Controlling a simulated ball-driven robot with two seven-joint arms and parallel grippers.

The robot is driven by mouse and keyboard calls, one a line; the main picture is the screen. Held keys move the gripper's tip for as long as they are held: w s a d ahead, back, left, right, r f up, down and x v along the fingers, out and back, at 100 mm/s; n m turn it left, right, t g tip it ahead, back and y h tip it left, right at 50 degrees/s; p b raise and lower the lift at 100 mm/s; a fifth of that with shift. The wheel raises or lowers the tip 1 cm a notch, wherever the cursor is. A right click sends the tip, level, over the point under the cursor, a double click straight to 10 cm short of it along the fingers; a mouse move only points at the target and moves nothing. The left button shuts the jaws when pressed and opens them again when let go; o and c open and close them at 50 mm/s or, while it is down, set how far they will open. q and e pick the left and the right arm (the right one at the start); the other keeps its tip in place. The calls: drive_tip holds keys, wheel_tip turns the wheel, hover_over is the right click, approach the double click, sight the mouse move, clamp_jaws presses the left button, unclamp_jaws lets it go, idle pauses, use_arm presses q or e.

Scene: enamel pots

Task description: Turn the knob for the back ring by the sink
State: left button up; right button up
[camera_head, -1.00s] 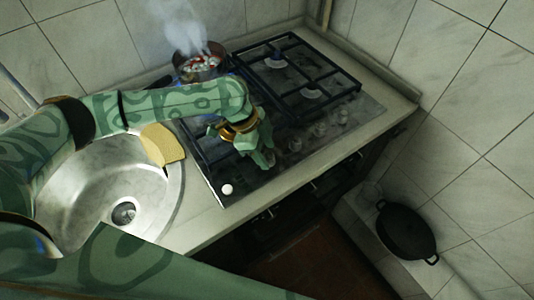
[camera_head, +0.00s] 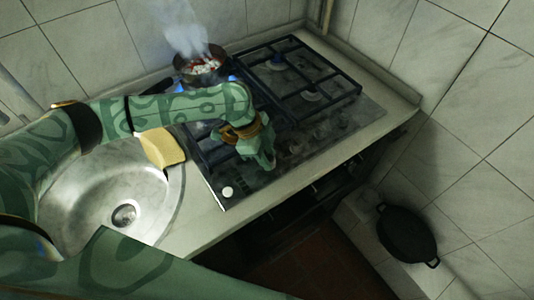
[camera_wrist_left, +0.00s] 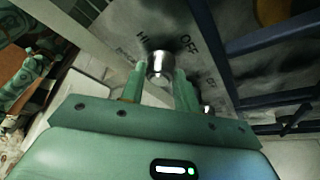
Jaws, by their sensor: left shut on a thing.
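My left gripper (camera_head: 266,162) is over the front strip of the black gas hob (camera_head: 290,165). In the left wrist view its two fingers stand on either side of a silver metal knob (camera_wrist_left: 160,64) and are shut on it. The lettering "HI" and "OFF" shows on the panel around this knob. In the head view the gripper hides the knob. A pot (camera_head: 201,65) with red and white contents steams on the back ring nearest the sink, with blue flame (camera_head: 232,79) beside it. My right gripper is out of view.
A pale round knob (camera_head: 228,191) is at the hob's near corner. The steel sink (camera_head: 85,205) is at left, with a yellow sponge (camera_head: 162,147) on its rim. A black pan (camera_head: 406,235) is at lower right. Black grates (camera_head: 305,75) cover the hob's right side.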

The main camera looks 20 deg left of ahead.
use_arm(q)
drive_tip(key=m+g+p, duration=0.1)
drive_tip(key=m, duration=0.1)
drive_tip(key=shift+w+r+m, duration=0.1)
drive_tip(key=shift+m, duration=0.3)
drive_tip(key=m+g, duration=0.1)
drive_tip(key=m, duration=0.1)
drive_tip(key=m+g, duration=0.1)
drive_tip(key=m, duration=0.1)
drive_tip(key=shift+w+d+m+y, duration=0.1)
drive_tip(key=shift+m+y, duration=0.2)
drive_tip(key=m, duration=0.2)
drive_tip(key=m+g+y, duration=0.1)
drive_tip(key=m, duration=0.2)
drive_tip(key=shift+w+d+y, duration=0.1)
drive_tip(key=shift+y, duration=0.2)
drive_tip(key=shift+m+g+y+p, duration=0.45)
drive_tip(key=shift+m+y, duration=0.35)
drive_tip(key=shift+m, duration=1.6)
drive_tip(key=o, duration=1)
drive_tip(key=p+v, duration=0.3)
drive_tip(key=v, duration=1.3)
drive_tip(key=shift+w+d, duration=0.1)
drive_tip(key=shift+d, duration=0.05)
